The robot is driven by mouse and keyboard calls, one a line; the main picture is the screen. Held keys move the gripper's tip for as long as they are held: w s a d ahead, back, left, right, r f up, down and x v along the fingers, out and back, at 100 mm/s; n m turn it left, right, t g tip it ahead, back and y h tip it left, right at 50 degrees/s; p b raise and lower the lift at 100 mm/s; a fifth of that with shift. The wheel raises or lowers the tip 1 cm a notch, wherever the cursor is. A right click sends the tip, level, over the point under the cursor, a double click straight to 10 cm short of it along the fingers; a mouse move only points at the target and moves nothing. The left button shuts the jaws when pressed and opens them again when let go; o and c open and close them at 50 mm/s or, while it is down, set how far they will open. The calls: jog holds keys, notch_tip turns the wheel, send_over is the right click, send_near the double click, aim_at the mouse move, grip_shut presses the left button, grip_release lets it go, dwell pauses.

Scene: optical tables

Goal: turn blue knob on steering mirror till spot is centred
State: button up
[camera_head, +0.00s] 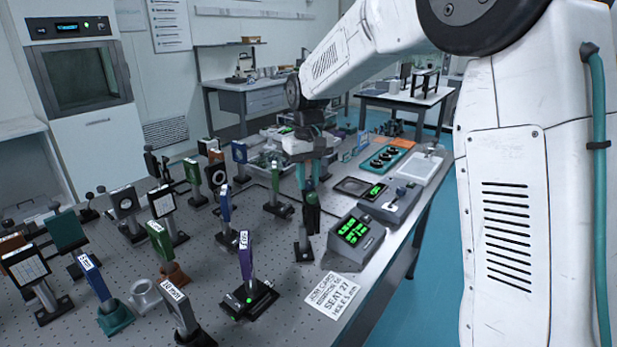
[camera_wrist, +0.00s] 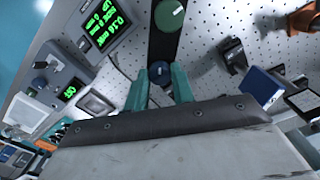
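In the wrist view a small round blue knob (camera_wrist: 158,70) lies between the tips of my teal gripper fingers (camera_wrist: 160,84). The fingers stand apart, one on each side of it; I cannot tell whether they touch it. Beyond the knob a green disc (camera_wrist: 169,14) sits on a dark strip. In the head view my gripper (camera_head: 313,176) points down over a dark mount (camera_head: 312,214) on a post with a dark base (camera_head: 303,250). The blue knob is hidden there. I cannot make out the light spot.
A readout box with green digits (camera_head: 354,231) stands right of the mount, with a grey controller (camera_head: 392,203) behind it. A printed card (camera_head: 333,295) lies in front. Several posts with optics, including a purple plate (camera_head: 245,257), crowd the left of the perforated table.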

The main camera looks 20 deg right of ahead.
aim_at(308, 181)
jog(key=o, duration=0.4)
jog(key=shift+c, duration=0.2)
notch_tip(308, 181, up, 8)
jog(key=shift+f, duration=0.1)
dwell(0.3)
